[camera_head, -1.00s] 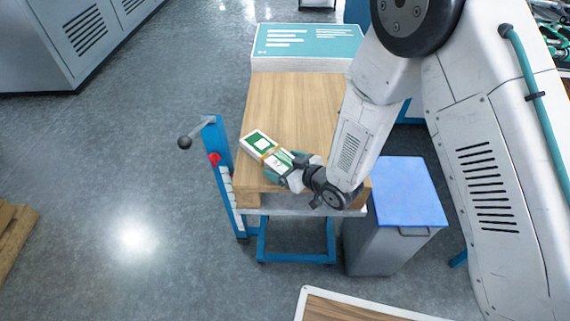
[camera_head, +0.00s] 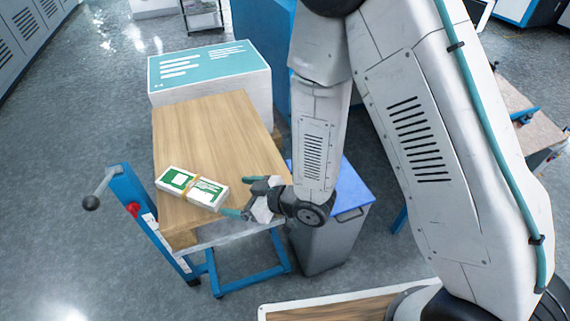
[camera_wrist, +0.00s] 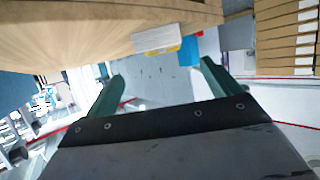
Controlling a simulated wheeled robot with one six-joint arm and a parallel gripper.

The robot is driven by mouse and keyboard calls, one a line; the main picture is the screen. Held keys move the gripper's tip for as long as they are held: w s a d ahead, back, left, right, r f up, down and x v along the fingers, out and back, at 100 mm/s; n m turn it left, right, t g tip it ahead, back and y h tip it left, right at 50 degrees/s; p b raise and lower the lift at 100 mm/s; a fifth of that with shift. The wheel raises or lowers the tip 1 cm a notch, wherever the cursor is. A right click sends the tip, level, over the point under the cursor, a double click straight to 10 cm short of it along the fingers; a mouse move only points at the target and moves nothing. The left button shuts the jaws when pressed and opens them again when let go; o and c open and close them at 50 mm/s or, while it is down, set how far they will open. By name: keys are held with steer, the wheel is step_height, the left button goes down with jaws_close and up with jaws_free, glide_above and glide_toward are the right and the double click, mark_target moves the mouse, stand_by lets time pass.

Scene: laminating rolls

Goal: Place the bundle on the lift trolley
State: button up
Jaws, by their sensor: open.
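The bundle (camera_head: 192,189) is a pair of white and green packs held by a tan band. It lies flat on the wooden top (camera_head: 215,130) of the blue-framed lift trolley (camera_head: 128,193), near the front left edge. My gripper (camera_head: 248,197) is open and empty, just right of the bundle, with a visible gap to most of it. In the wrist view, the bundle (camera_wrist: 156,38) rests at the edge of the wooden surface, beyond and between my open green fingers (camera_wrist: 158,84).
A grey bin with a blue lid (camera_head: 345,190) stands right of the trolley. A crank handle (camera_head: 92,202) juts out left. Floor is clear on the left.

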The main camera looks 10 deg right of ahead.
steer(key=w+d+r+m+t+h, duration=0.1)
steer(key=w+d+r+m+h, duration=0.2)
steer(key=w+d+r+h, duration=0.55)
steer(key=s+d+r+m+h, duration=0.1)
steer(key=s+d+r+m, duration=0.1)
steer(key=d+r, duration=0.35)
steer(key=s+d+r+m+h, duration=0.1)
steer(key=s+d+r, duration=0.1)
steer(key=d, duration=0.6)
steer(key=s+d+r+m+g, duration=0.2)
steer(key=s+d+r, duration=0.1)
steer(key=s, duration=0.5)
steer(key=s+d+r+m+g+h, duration=0.1)
steer(key=s+d+r+m+g, duration=0.1)
steer(key=s+r, duration=0.3)
steer(key=s+d+r+m+g, duration=0.2)
steer(key=s+d+r, duration=0.2)
steer(key=s, duration=0.6)
steer(key=shift+s+d+r+g, duration=0.25)
steer(key=shift+s+d+g, duration=0.05)
steer(key=shift+s+d, duration=0.1)
